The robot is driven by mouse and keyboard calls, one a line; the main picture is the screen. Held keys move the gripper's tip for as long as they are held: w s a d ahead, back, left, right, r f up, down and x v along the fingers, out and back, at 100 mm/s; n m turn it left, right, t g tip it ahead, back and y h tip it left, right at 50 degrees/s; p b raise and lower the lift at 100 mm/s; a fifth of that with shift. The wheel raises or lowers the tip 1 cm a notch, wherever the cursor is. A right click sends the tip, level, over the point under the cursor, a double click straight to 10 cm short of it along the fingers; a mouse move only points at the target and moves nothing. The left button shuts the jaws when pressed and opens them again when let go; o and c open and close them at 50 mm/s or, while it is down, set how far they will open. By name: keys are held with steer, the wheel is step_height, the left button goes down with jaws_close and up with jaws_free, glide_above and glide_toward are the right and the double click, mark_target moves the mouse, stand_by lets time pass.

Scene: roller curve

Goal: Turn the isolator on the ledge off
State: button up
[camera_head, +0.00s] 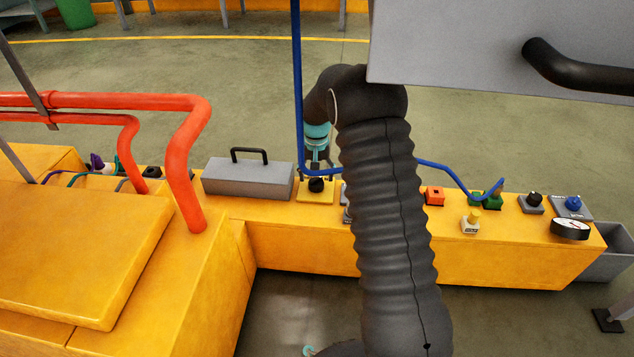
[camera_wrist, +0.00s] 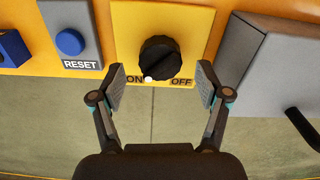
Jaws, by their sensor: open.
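The isolator is a black rotary knob (camera_wrist: 160,58) on a yellow plate (camera_wrist: 196,28) labelled ON and OFF in the wrist view. Its white mark is at the knob's lower left, beside ON. In the head view the knob (camera_head: 316,186) sits on the yellow ledge (camera_head: 300,240), just right of a grey box. My gripper (camera_wrist: 161,86) is open and empty, one finger on each side of the knob's near edge, apart from it. In the head view my gripper (camera_head: 316,172) is over the plate, its fingertips hard to make out.
A grey box (camera_head: 248,180) with a black handle stands close beside the plate. A blue RESET button (camera_wrist: 70,42) is on the other side. A blue pipe (camera_head: 298,90) runs near my wrist. Red pipes (camera_head: 185,160) rise at left. My arm hides part of the ledge.

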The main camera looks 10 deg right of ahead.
steer(key=shift+f, duration=1.2)
steer(key=c, duration=1.2)
steer(key=shift+o, duration=0.2)
